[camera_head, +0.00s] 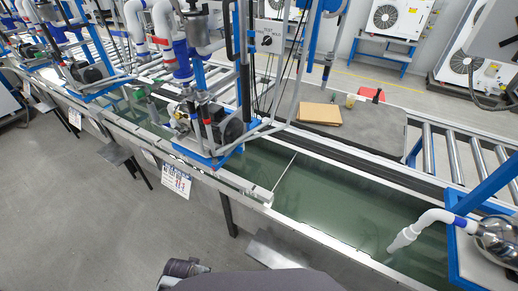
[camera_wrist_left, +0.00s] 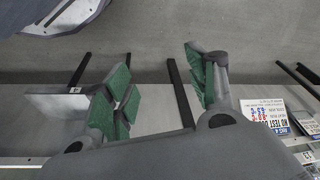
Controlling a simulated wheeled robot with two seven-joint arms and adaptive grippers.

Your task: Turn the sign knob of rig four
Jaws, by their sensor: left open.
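A white panel (camera_head: 269,36) with a black knob (camera_head: 267,41) on it stands behind the pump rig in the middle of the head view. A paper sign (camera_head: 176,181) hangs on the front of the water trough below this rig. In the left wrist view a printed sign (camera_wrist_left: 268,117) with blue and red text shows upside down at the right; a "4" seems readable. My left gripper (camera_wrist_left: 158,88) is open, with green pads spread and nothing between them. It is apart from the sign and the knob. My right gripper is not in view.
The long water trough (camera_head: 345,205) runs diagonally across the head view. Pipes and hoses of the middle rig (camera_head: 207,100) stand close to the panel.

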